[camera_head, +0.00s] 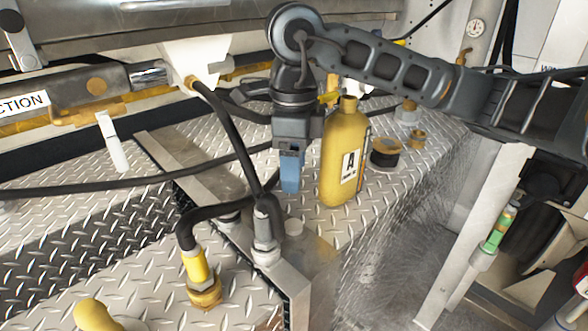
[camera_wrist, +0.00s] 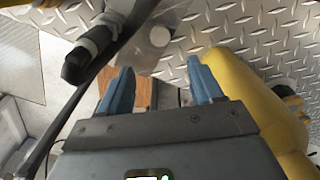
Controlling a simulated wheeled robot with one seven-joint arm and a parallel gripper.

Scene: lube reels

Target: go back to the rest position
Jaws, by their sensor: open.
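My gripper (camera_head: 292,172) hangs from the arm with its blue fingers pointing down, just left of a yellow bottle marked A (camera_head: 345,155). In the wrist view, the two blue fingers of my gripper (camera_wrist: 157,88) are spread apart with nothing between them. The yellow bottle also shows in the wrist view (camera_wrist: 258,95), close beside the right finger; I cannot tell whether they touch. The bottle stands upright on the diamond-plate deck (camera_head: 380,190).
Black hoses (camera_head: 235,135) run left of my gripper, one ending at a yellow and brass fitting (camera_head: 200,275). A white dispenser (camera_head: 195,60) is behind. A pale post (camera_head: 480,240) stands at right.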

